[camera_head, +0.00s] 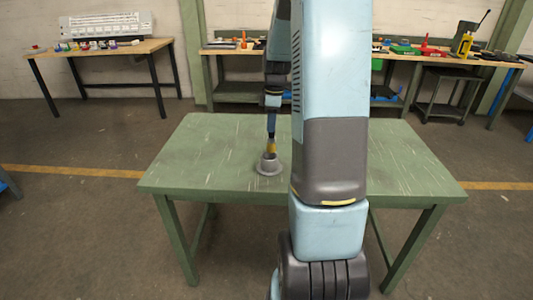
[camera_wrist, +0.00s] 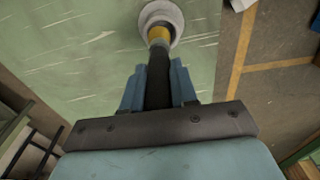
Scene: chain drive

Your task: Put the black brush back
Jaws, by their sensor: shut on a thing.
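The black brush (camera_wrist: 158,75) has a dark handle and a yellow band. My gripper (camera_wrist: 158,68) is shut on its handle, with a blue finger on each side. In the head view my gripper (camera_head: 271,122) points down above the green table, and the brush's yellow band (camera_head: 271,146) shows below it. A grey round cup (camera_head: 269,168) with a wide base stands on the table directly under the brush; it also shows in the wrist view (camera_wrist: 152,14). The brush's lower end is at the cup's mouth. I cannot tell how far inside it is.
The green table (camera_head: 400,170) is otherwise bare where I can see it. My arm hides part of its middle. Benches with tools and small coloured items stand along the back wall, including a wooden one (camera_head: 100,50) at the left.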

